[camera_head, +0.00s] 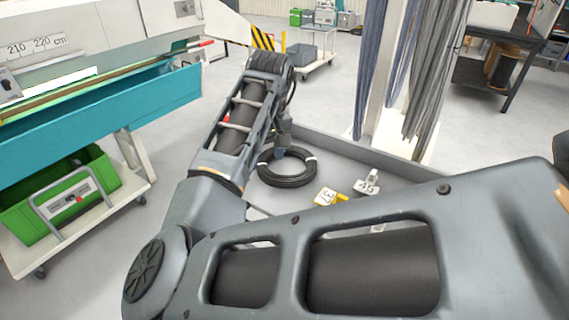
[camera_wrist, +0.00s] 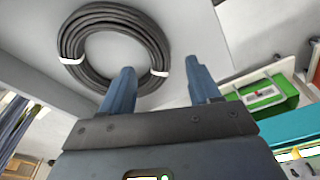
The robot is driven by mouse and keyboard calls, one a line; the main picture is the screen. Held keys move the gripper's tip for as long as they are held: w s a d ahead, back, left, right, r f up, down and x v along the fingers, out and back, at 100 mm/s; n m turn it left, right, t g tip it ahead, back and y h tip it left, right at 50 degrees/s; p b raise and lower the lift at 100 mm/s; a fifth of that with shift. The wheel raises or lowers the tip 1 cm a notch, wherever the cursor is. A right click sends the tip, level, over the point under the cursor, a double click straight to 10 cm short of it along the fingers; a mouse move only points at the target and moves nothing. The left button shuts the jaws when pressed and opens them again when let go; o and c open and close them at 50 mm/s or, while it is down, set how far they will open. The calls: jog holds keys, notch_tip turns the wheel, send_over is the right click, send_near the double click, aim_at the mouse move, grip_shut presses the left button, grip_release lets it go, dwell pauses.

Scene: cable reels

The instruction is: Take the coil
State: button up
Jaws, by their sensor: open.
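The coil is a ring of black cable (camera_head: 286,181) with white ties, lying flat on a grey tray-like surface (camera_head: 330,150). It also shows in the wrist view (camera_wrist: 78,42) at the upper left, with two white ties visible. My gripper (camera_head: 281,154) is over the far side of the coil in the head view. The right finger is beyond the ring.
Grey cables (camera_head: 425,80) hang behind at the right. A teal bench (camera_head: 110,105) and a green crate (camera_head: 60,200) on a white cart are at the left.

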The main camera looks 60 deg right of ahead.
aim_at(265, 170)
jog(key=f, duration=0.3)
jog(key=w+f, duration=0.1)
jog(key=f, duration=0.1)
jog(key=shift+d, duration=0.25)
grip_shut()
dwell(0.4)
